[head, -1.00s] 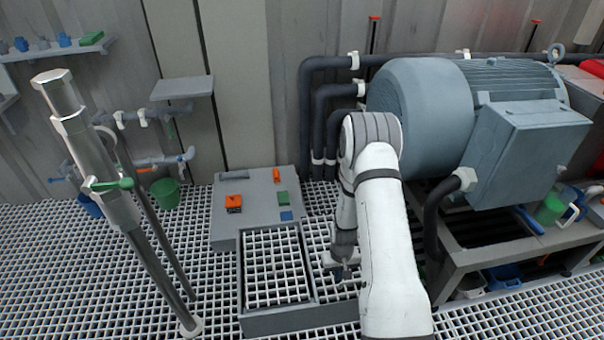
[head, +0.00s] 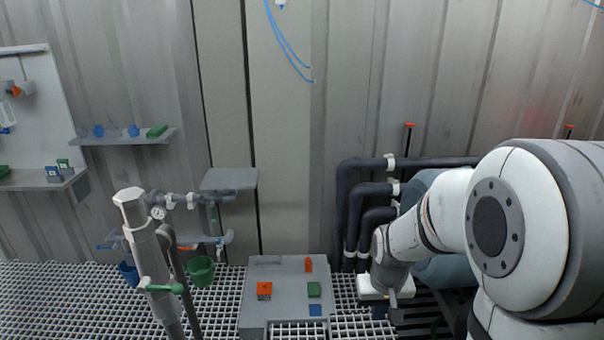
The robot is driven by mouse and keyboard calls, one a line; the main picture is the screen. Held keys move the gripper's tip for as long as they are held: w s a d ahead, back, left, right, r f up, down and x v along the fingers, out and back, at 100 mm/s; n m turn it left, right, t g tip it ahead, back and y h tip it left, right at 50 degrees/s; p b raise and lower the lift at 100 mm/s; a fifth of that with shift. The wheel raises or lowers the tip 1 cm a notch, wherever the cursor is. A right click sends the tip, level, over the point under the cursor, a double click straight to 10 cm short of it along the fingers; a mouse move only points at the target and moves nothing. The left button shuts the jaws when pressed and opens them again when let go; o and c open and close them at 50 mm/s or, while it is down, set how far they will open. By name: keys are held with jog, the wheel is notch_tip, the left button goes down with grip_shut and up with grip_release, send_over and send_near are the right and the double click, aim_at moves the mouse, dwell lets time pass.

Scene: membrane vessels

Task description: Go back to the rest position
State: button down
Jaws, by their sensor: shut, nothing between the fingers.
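My gripper (head: 379,310) is at the lower right of the head view, at the end of my white arm, just right of the grey bench. It points down and looks empty. Its fingers are small and partly cut off from clear view, and they appear shut. It touches none of the objects on the bench.
A metal post with a green handle (head: 164,288) stands left. Dark pipes (head: 348,215) and a large motor (head: 440,273) are behind my arm.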

jog(key=s+a+r+p, duration=0.1)
jog(key=s+r+p, duration=0.2)
jog(key=s+r, duration=0.4)
jog(key=s+r+t+p, duration=0.1)
jog(key=s+r+p, duration=0.2)
jog(key=s+r, duration=0.3)
jog(key=v, duration=0.5)
jog(key=shift+w+a+r+p, duration=0.15)
jog(key=shift+a+r+p, duration=0.15)
jog(key=shift+p, duration=0.1)
